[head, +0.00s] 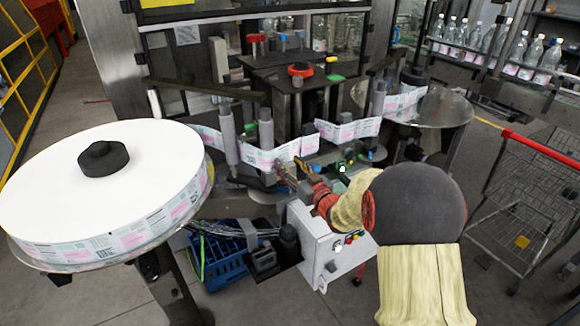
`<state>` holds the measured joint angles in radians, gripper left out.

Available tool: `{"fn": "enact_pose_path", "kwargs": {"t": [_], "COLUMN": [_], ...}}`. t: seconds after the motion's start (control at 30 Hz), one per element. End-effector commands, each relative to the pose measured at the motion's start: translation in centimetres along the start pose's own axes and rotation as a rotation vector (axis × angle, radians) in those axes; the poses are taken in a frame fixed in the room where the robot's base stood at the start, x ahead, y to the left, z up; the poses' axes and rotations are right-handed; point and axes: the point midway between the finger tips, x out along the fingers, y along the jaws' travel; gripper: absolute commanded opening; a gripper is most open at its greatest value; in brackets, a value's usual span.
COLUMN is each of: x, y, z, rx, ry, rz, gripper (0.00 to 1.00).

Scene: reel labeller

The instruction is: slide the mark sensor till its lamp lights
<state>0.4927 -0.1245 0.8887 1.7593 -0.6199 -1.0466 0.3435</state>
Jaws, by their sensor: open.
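The label web (275,155), printed in pink and green, runs from the large reel (90,190) past upright rollers towards the right. My gripper (291,172) is open, at the lower edge of the web near the middle of the machine; whether it touches anything cannot be told. A small green and black part (345,165) sits just right of my gripper, below the web. It may be the mark sensor, but it is too small and too covered to be sure. My arm hides some of this area. No lit lamp can be made out for certain.
A white control box (318,245) with coloured buttons stands below my gripper. A blue crate (222,258) is on the floor to its left. A round steel disc (440,108) and a red-handled trolley (530,195) are at right. Bottles (490,45) line the back right.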

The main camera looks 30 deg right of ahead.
Motion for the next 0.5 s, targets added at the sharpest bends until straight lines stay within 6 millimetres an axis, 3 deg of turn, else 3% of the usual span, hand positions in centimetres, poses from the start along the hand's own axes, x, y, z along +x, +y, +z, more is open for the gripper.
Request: {"fn": "enact_pose_path", "kwargs": {"t": [0.23,0.5], "x": [0.05,0.03], "y": [0.01,0.01], "z": [-0.02,-0.01], "rx": [0.0,0.0], "ry": [0.0,0.0], "rz": [0.0,0.0], "gripper": [0.43,0.28]}}
